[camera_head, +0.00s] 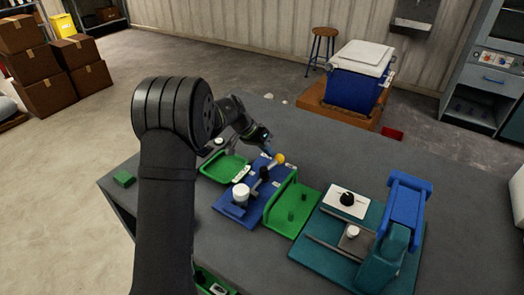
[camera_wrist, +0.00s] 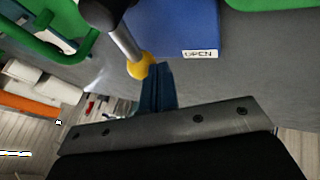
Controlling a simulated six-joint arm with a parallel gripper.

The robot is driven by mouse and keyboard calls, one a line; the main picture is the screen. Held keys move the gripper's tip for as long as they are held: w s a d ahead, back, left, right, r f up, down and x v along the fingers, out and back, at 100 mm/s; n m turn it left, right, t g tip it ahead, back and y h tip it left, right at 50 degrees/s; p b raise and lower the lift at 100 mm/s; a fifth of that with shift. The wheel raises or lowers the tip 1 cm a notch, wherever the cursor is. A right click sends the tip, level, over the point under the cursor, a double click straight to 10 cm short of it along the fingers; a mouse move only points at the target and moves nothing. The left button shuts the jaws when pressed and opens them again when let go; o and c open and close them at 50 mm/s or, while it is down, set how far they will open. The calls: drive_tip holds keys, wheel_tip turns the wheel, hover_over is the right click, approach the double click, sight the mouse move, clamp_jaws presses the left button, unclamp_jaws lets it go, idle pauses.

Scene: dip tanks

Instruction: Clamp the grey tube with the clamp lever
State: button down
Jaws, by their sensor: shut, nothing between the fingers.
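The clamp lever (camera_head: 265,172) is a rod with a yellow ball knob (camera_head: 280,158) on a blue base (camera_head: 226,210). In the wrist view the lever's grey rod (camera_wrist: 125,40) ends in the yellow knob (camera_wrist: 138,70), above the grey table and near a label reading OPEN (camera_wrist: 199,53). A pale grey-white upright cylinder (camera_head: 240,196), which looks like the grey tube, stands at the base's near left part. My gripper (camera_head: 268,152) is shut and empty, close beside the knob. Its blue fingers (camera_wrist: 158,75) appear right next to the knob in the wrist view; whether they touch cannot be told.
A green tray (camera_head: 222,166) lies left of the base, and a green bracket (camera_head: 293,209) stands on its right. The table (camera_head: 440,180) is clear behind these fixtures.

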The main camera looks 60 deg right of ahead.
sight(279, 155)
drive_tip(key=s+m+y, duration=0.1)
drive_tip(key=m, duration=0.1)
drive_tip(key=s+m+g, duration=0.1)
drive_tip(key=shift+s+d+m+y, duration=0.2)
drive_tip(key=shift+d+m+y, duration=0.1)
drive_tip(key=shift+m+y, duration=0.1)
drive_tip(key=shift+s, duration=0.55)
drive_tip(key=shift+w+d+r, duration=0.1)
drive_tip(key=shift+w+d, duration=0.1)
drive_tip(key=shift+w, duration=0.3)
drive_tip(key=w, duration=0.1)
drive_tip(key=w+r, duration=0.1)
drive_tip(key=w+d+r, duration=0.1)
drive_tip(key=shift+w, duration=0.4)
drive_tip(key=v, duration=0.8)
drive_tip(key=shift+w+r, duration=0.15)
drive_tip(key=shift+d, duration=0.1)
